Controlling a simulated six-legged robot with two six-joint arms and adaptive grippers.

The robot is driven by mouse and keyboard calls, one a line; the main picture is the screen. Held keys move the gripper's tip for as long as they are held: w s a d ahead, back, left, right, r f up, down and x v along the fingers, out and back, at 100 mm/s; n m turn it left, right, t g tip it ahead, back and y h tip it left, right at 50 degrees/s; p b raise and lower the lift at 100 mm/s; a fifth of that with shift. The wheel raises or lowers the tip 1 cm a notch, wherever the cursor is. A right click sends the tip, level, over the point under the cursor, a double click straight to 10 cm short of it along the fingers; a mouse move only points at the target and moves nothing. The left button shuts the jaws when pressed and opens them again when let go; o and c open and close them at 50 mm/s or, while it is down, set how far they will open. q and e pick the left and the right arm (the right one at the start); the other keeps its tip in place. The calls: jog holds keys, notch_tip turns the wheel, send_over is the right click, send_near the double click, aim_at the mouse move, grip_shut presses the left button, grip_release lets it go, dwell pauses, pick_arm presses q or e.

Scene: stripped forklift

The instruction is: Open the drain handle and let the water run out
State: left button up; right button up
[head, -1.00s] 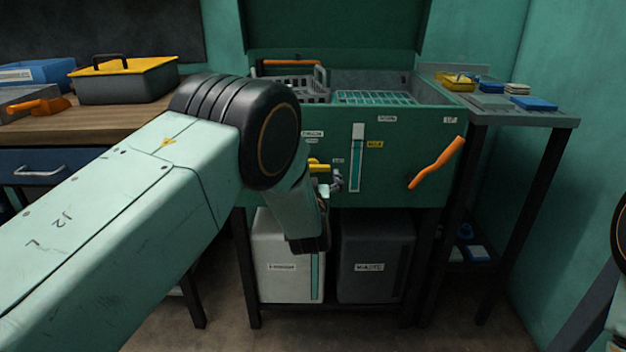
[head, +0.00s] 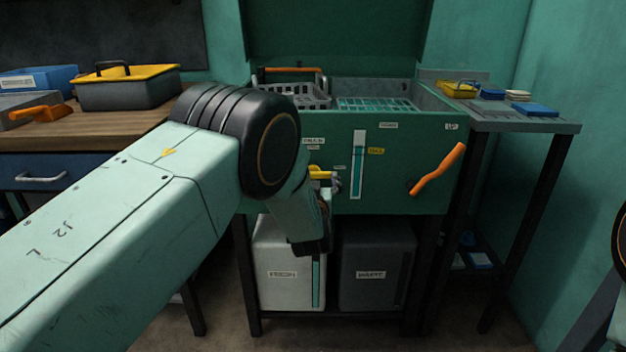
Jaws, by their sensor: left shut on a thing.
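The green wash tank (head: 290,190) stands in the middle, with a level gauge (head: 358,165) on its front that shows teal along most of its length and white at the top. The yellow drain handle (head: 320,173) sticks out at the lower left of the tank's front, partly hidden by my left arm. My left gripper (head: 334,184) is at the handle and shut on it; its fingers are small and mostly hidden behind my wrist. I see no running water. My right gripper is out of view.
An orange lever (head: 437,169) sits at the tank's right front. Below stand a white container (head: 285,265) and a dark container (head: 372,262). A workbench (head: 100,128) with a toolbox (head: 130,88) is at left, and a side table (head: 515,124) at right.

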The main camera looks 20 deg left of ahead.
pick_arm(q)
jog(key=shift+m, duration=0.3)
jog(key=m+p, duration=0.3)
jog(key=m, duration=1.4)
jog(key=shift+f, duration=0.1)
jog(key=shift+m+p, duration=0.3)
dwell(0.4)
jog(key=o, duration=1)
